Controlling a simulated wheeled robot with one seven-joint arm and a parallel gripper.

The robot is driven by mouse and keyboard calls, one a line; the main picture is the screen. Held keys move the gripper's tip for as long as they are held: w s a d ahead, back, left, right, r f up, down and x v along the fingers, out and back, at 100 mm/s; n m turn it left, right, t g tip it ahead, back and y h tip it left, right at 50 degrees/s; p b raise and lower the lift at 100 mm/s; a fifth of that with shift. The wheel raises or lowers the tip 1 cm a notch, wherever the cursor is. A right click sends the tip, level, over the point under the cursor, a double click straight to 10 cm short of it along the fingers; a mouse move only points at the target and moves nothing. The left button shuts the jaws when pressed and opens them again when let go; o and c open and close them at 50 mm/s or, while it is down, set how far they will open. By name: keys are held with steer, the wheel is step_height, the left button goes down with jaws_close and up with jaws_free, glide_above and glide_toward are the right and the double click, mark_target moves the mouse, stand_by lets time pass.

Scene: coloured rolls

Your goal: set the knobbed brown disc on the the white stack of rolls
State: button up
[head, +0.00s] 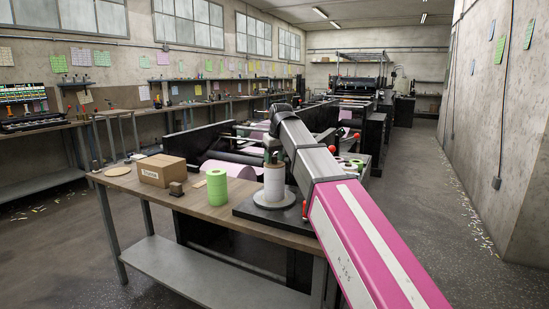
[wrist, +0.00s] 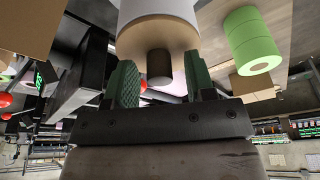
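The white stack of rolls (head: 275,184) stands upright on a pale round base on the table; its side also shows in the wrist view (wrist: 155,8). The brown disc (wrist: 160,32) lies across the top end of the white stack and appears to touch it. Its dark knob (wrist: 160,67) points toward my gripper. My gripper (wrist: 160,83) is over the stack in the head view (head: 273,154). Its two green fingers stand apart on either side of the knob, with a gap visible on both sides. In the head view the disc is small and partly hidden by the gripper.
A green stack of rolls (head: 217,187) stands left of the white stack. A cardboard box (head: 161,170) and a small dark block (head: 176,189) are farther left. A thin tan disc (head: 117,171) lies at the table's back left. Machinery stands behind the table.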

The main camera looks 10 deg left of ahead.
mark_target(279, 166)
steer(key=v, duration=1.2)
